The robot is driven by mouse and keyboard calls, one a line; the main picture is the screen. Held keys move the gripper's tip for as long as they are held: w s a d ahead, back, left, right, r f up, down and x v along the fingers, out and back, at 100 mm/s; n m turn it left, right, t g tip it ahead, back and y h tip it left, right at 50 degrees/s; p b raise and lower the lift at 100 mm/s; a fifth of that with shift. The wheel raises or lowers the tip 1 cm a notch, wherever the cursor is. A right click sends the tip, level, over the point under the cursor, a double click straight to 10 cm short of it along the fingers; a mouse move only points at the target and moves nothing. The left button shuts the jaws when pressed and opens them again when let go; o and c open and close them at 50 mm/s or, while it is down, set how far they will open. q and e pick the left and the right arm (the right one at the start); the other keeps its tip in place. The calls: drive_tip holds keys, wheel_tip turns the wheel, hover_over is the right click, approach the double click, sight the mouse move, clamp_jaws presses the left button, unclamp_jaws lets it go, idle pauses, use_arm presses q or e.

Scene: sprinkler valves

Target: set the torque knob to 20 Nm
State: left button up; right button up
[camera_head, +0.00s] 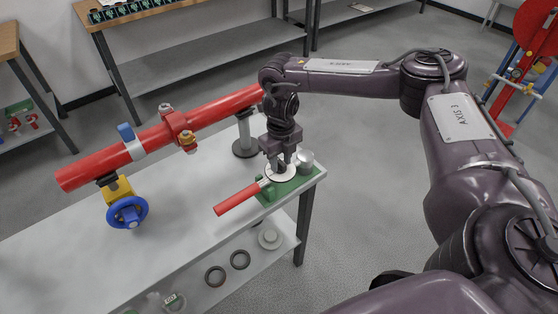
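The torque tool lies at the near right corner of the white table, with a red handle (237,198) pointing left toward the front edge. A round white dial (284,178) sits at its other end, on a green base (297,186). My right gripper (280,166) points straight down over the middle of the dial. Its fingers hide the dial's centre, where a knob could be. I cannot tell whether they touch or grip anything. No scale marks are readable. My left gripper is not in view.
A grey metal cylinder (305,160) stands close to the right of my gripper. A red pipe (215,112) with a blue handwheel (127,212) runs above the table (190,232). The table's middle is clear.

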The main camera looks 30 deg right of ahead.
clamp_jaws()
drive_tip(key=n, duration=0.2)
drive_tip(key=shift+n+p, duration=0.3)
drive_tip(key=shift+n, duration=0.5)
drive_tip(key=n, duration=0.3)
drive_tip(key=shift+n, duration=0.3)
drive_tip(key=shift+n, duration=1.6)
